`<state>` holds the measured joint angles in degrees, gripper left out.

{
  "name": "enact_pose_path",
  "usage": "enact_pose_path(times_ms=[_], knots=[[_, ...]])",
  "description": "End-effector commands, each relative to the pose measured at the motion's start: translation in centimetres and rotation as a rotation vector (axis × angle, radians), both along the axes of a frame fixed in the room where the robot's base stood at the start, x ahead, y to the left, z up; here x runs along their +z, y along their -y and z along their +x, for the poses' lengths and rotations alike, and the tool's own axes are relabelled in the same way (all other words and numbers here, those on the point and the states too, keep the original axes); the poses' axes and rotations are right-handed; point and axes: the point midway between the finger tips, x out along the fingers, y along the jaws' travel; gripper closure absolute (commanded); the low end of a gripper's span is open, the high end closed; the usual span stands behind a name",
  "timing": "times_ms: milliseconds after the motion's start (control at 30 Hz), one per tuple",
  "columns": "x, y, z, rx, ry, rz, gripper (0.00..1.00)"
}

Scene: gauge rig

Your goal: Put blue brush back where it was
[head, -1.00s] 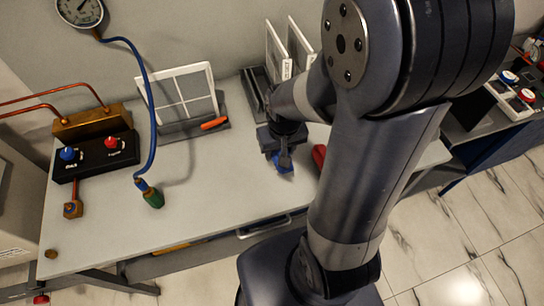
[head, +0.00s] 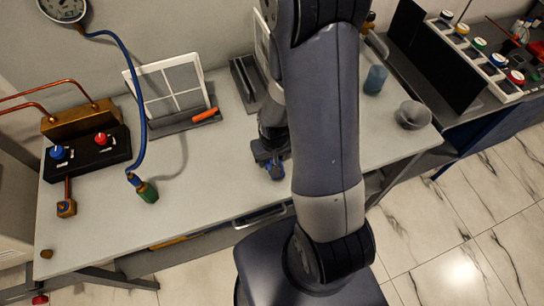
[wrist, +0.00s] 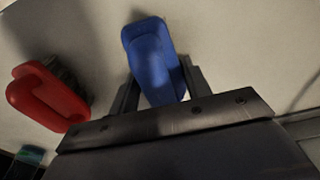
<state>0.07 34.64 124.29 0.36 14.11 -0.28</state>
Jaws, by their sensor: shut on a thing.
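The blue brush (wrist: 153,62) is between the two fingers of my gripper (wrist: 158,95) in the wrist view, and the fingers are shut on it. In the head view my gripper (head: 270,160) is low over the middle of the grey table, with a bit of the blue brush (head: 276,172) showing below it. I cannot tell whether the brush touches the table. A red brush-like thing (wrist: 48,97) lies to the left in the wrist view; my arm hides it in the head view.
A white-framed panel (head: 170,85) stands in a grey holder with an orange-handled tool (head: 205,115). A dark slotted rack (head: 245,80) is behind my gripper. A blue cup (head: 375,79) and a grey bowl (head: 413,115) stand at right.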

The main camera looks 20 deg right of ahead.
Motion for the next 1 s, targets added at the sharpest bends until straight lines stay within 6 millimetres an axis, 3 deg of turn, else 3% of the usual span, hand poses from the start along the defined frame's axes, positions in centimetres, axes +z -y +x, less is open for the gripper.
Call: enact_pose_path(times_ms=[400,433,667,1000], knots=[[-0.57,0.00,0.01,0.000,0.001,0.000,0.72],[-0.41,0.00,0.01,0.000,0.001,0.000,0.52],[-0.37,0.00,0.00,0.000,0.000,0.000,0.33],[0.02,0.00,0.00,0.000,0.000,0.000,0.32]])
